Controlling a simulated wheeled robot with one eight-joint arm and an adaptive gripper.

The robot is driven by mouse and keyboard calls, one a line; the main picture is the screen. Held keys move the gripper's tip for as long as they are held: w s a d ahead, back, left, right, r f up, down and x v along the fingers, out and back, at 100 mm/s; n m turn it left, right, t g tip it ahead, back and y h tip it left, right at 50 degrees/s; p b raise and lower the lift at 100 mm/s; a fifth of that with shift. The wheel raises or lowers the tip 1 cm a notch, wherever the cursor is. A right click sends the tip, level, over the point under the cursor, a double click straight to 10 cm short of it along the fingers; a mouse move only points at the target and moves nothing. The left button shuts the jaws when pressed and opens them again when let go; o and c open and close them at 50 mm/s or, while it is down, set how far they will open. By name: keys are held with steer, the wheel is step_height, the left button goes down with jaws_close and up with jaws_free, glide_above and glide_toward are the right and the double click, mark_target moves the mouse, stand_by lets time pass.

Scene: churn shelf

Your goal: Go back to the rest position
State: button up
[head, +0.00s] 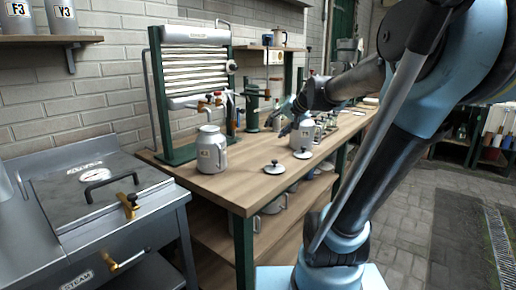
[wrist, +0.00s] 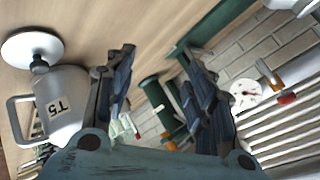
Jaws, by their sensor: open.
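My gripper (head: 286,112) is above the wooden bench, at the end of my arm reaching in from the right. In the wrist view its two fingers (wrist: 158,75) are spread apart with nothing held between them. A grey metal can labelled T5 (wrist: 62,105) is beside the left finger, apart from it. In the head view a grey can (head: 303,136) stands on the bench just below and right of the gripper. A pale round lid with a dark knob (wrist: 30,48) lies near the T5 can.
A green-framed ribbed cooler (head: 193,70) with taps stands behind. A steel vat (head: 95,190) is at left. Open floor (head: 410,240) lies at right.

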steer(key=s+d+f+n+h, duration=0.3)
steer(key=s+d+f+h, duration=0.3)
steer(key=s+d+f, duration=0.5)
steer(key=s+f+g, duration=0.5)
steer(key=s+f, duration=0.5)
steer(key=s, duration=0.5)
steer(key=shift+d+f+g, duration=0.25)
steer(key=shift+f+g, duration=0.05)
steer(key=shift+f, duration=0.1)
steer(key=shift+w+f, duration=0.2)
steer(key=shift+w, duration=0.25)
